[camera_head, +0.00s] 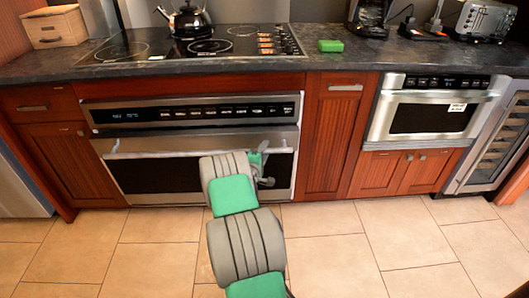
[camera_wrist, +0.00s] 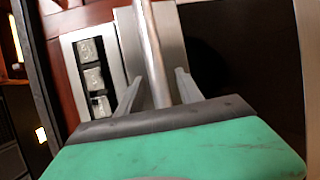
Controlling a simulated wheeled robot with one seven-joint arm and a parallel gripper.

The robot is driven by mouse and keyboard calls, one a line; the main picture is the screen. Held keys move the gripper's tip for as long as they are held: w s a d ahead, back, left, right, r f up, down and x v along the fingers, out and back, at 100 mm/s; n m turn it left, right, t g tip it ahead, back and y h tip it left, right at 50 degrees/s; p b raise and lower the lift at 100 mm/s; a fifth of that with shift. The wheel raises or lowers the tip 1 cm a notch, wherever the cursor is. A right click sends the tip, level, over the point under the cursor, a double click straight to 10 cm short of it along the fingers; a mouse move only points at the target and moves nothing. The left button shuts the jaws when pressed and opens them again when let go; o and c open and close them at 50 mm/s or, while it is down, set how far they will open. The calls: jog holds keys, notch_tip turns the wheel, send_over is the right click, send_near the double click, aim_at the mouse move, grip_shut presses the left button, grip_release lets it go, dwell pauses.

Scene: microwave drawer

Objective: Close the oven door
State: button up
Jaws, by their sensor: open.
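The oven (camera_head: 130,170) is built into the red-brown cabinets at the left, with a steel door and dark glass. Its long handle bar (camera_head: 150,153) runs across the upper door; in the wrist view the bar (camera_wrist: 155,50) runs between my fingers. My gripper (camera_head: 262,165) is at the right part of the handle, partly hidden by my arm. In the wrist view its fingers (camera_wrist: 158,92) are open, one on each side of the bar. Whether they touch it is unclear. The door looks close to upright; I cannot tell whether a small gap remains.
The control panel (camera_head: 190,112) is above the door. A cooktop with a kettle (camera_head: 188,20) is on the dark counter (camera_head: 345,62). A green block (camera_head: 331,46) lies on the counter. A microwave drawer (camera_head: 430,112) is at the right. The tiled floor (camera_head: 330,250) at front right is clear.

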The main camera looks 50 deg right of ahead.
grip_shut()
dwell(0.3)
dwell(0.9)
jog(key=shift+w, duration=0.15)
